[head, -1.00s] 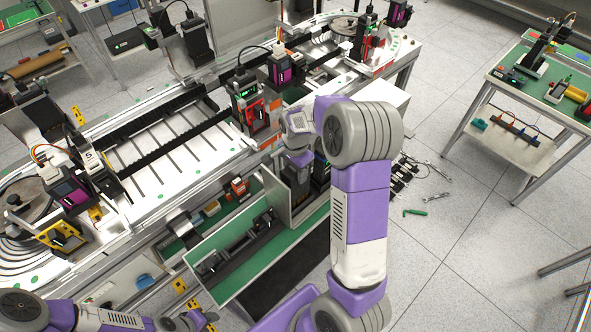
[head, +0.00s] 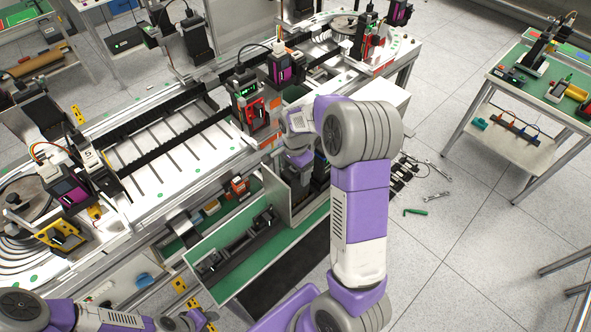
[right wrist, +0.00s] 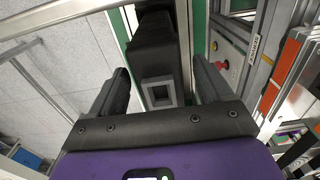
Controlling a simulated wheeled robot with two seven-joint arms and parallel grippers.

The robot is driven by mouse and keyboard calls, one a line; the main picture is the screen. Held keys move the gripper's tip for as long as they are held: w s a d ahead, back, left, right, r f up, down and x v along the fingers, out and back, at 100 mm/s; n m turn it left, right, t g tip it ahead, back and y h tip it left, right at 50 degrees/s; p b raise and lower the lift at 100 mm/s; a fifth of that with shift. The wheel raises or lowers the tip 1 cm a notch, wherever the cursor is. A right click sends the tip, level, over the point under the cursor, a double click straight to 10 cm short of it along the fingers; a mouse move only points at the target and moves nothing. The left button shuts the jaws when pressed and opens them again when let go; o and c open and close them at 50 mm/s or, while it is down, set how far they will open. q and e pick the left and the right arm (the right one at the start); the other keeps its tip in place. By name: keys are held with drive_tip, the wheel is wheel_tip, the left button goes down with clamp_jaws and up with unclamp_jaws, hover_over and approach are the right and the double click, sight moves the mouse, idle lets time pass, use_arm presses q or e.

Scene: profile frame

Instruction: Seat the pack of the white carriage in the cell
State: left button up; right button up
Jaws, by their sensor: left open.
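In the head view my right arm reaches over the front of the line, and its gripper is mostly hidden behind the wrist. In the right wrist view my right gripper (right wrist: 163,88) is open, with a finger on each side of a dark block that has a grey square frame (right wrist: 160,92) on it. Gaps show between the fingers and the frame. Dark upright units (head: 318,172) stand below my right wrist. I cannot tell which thing is the white carriage, its pack or the cell. My left gripper (head: 205,320) is open at the bottom left, far from these units.
A white upright panel (head: 278,196) stands beside a green board (head: 290,232) with a black rail. The long line (head: 165,160) carries several black devices with magenta or red parts. A side table (head: 545,95) stands at the right. The floor (head: 470,220) is mostly clear there; tools lie on it.

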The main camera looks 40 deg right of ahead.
wheel_tip(320, 180, up, 8)
drive_tip(key=shift+f, duration=0.25)
idle(0.5)
drive_tip(key=shift+a+p, duration=0.1)
drive_tip(key=shift+p, duration=0.25)
